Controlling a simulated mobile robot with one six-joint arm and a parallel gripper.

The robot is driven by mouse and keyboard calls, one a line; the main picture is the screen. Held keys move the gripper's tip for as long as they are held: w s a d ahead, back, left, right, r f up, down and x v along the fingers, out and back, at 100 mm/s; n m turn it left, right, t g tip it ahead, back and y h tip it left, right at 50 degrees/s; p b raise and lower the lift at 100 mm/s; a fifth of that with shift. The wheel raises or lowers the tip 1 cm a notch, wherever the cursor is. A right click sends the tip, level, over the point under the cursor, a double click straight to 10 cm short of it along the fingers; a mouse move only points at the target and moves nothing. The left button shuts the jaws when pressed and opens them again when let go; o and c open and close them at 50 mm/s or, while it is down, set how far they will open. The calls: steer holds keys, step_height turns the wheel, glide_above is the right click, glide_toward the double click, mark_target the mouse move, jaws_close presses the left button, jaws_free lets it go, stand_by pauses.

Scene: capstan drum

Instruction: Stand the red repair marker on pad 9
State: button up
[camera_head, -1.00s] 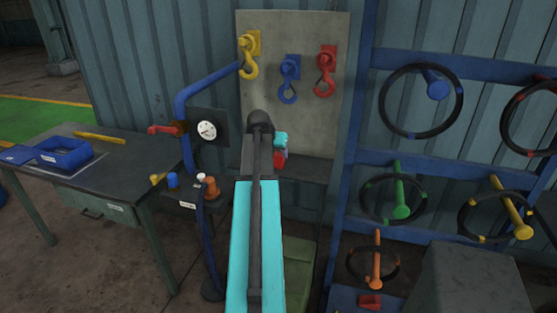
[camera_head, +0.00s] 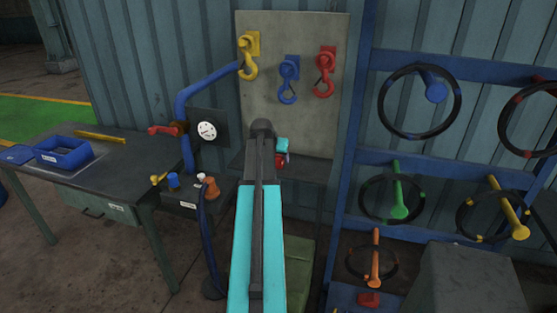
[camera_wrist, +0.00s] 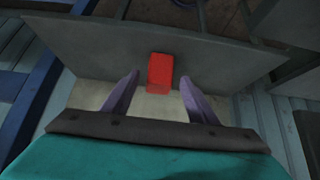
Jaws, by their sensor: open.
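A red block (camera_wrist: 160,71), which looks like the repair marker, stands on the grey shelf against the pale board in the wrist view. My gripper (camera_wrist: 159,78) is open, its two purple fingers pointing towards the block. The block lies between the lines of the fingers, near their tips, with a gap on each side; I cannot tell how deep it is between them. In the head view, a small part of the red block (camera_head: 281,161) shows beside my arm, which hides the fingers. I cannot make out pad 9 or any pad numbers.
The shelf (camera_head: 308,171) runs below the board (camera_head: 310,115), where yellow, blue and red hooks (camera_head: 326,75) hang. A bent blue pipe (camera_head: 190,100) with a gauge (camera_head: 207,131) is left. A rack (camera_head: 440,155) of handwheels stands right. A table (camera_head: 115,165) holds a blue tray (camera_head: 64,151).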

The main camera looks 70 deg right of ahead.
mark_target(277, 156)
steer(key=shift+p+x, duration=0.65)
steer(key=shift+x, duration=1.15)
steer(key=c, duration=1.3)
steer(key=shift+o, duration=0.2)
steer(key=shift+r, duration=0.15)
steer(key=shift+r+b, duration=1)
steer(key=shift+r, duration=0.6)
steer(key=s+a+r+b, duration=0.1)
steer(key=s+a+b, duration=0.3)
steer(key=s+a, duration=0.6)
steer(key=shift+s+a+r, duration=0.25)
steer(key=shift+s, duration=0.8)
